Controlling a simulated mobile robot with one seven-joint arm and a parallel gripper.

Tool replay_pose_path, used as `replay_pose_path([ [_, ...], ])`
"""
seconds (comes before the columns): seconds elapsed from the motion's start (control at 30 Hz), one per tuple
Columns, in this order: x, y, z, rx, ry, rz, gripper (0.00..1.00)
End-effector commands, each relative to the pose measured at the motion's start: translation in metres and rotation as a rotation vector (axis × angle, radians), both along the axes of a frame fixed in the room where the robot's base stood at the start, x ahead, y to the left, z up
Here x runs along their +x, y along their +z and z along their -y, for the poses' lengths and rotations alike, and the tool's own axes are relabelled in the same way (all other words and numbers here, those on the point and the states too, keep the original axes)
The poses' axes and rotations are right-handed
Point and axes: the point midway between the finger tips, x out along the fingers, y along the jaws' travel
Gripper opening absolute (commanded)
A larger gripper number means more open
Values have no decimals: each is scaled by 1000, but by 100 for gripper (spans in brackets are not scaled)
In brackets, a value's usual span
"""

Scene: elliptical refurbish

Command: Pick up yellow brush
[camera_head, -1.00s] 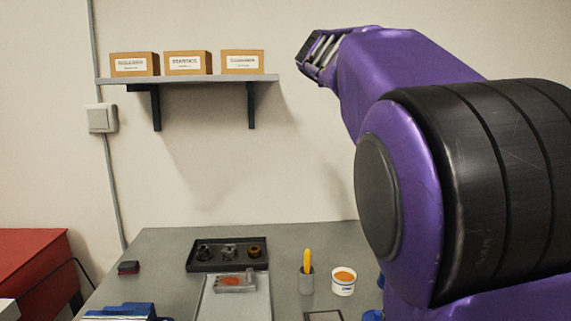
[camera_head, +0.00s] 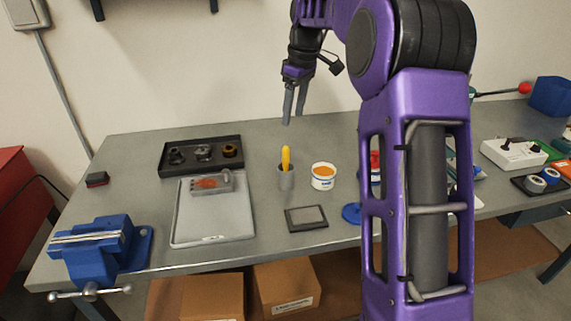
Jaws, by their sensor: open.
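My gripper (camera_head: 293,121) hangs above the bench, fingers pointing down. In the picture it is just above and slightly right of the brush, apart from it. The fingers are parted and hold nothing.
A white tub with orange contents (camera_head: 323,177) stands right of the cup. A grey tray (camera_head: 214,225) and a black parts tray (camera_head: 176,168) lie to the left. A dark square pad (camera_head: 307,218) lies in front. A blue vise (camera_head: 100,247) is at the front left.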

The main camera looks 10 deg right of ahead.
Motion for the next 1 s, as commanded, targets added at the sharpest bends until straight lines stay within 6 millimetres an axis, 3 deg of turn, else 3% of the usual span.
replay_pose_path([
  [0.1, 2, -30, -3, -1, 0, -4, 60],
  [0.3, 6, -64, -7, -1, 0, 0, 60],
  [0.57, 8, -82, -10, -2, -1, 1, 60],
  [0.83, 8, -120, -17, -3, -1, 0, 60],
  [1.0, 9, -126, -18, -3, -1, 1, 60],
])
